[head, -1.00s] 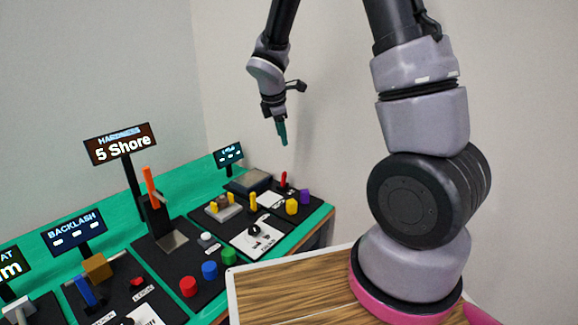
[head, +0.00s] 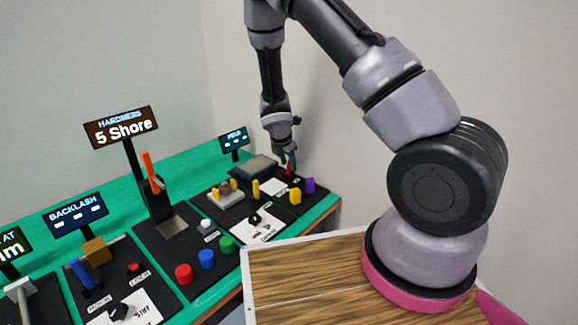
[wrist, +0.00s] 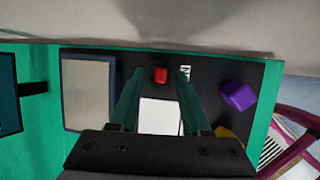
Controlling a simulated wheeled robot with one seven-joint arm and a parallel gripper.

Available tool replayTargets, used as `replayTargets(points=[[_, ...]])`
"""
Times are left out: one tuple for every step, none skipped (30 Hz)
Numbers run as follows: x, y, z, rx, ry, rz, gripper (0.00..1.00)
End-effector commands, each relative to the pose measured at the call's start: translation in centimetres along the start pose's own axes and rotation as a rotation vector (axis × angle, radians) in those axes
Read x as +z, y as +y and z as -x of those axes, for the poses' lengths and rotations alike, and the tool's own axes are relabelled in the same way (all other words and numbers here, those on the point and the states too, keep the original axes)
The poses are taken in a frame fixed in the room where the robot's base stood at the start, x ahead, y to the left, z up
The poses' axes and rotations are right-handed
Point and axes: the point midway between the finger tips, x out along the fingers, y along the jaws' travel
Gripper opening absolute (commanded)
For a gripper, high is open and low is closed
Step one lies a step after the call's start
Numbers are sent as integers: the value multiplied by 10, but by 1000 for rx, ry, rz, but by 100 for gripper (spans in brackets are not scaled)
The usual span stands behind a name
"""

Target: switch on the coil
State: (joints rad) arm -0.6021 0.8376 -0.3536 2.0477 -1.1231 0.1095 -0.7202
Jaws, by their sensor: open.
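A red switch lever (head: 289,170) stands on the dark panel at the far right end of the bench, the station with the "FIELD" display (head: 233,141). In the wrist view the red lever (wrist: 160,75) shows end-on, between the tips of my green fingers. My gripper (head: 287,160) is open and low over this panel, its fingers partly overlapping the lever in the head view; the gripper also fills the lower middle of the wrist view (wrist: 159,78). I cannot tell whether a finger touches the lever. No part is clearly marked as the coil; a flat grey-topped block (wrist: 88,90) sits left of the lever.
A white plate (wrist: 160,115) lies in front of the lever. A purple block (wrist: 238,96) and a yellow block (head: 295,196) stand to the right. Other stations with buttons, including a red one (head: 184,274), run left along the green bench (head: 215,297).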

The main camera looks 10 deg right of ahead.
Motion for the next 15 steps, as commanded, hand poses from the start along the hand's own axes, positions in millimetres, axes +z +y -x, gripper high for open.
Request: replayTargets(points=[[0,0,-6,-2,-1,1,48],[0,0,-8,-1,-1,1,48],[0,0,-11,-1,-1,1,48],[0,0,-13,-1,-1,1,48],[0,0,-14,-1,-1,0,48],[0,0,-16,-1,-1,0,48],[0,0,-16,-1,0,0,48],[0,0,-17,0,0,-1,48],[0,0,-17,0,0,-1,48],[0,0,-17,0,0,-1,48],[0,0,-17,0,0,-1,48],[0,0,-17,0,0,-1,48],[0,0,-17,0,0,-1,48],[0,0,-17,0,0,-1,48],[0,0,-17,0,0,-1,44]])
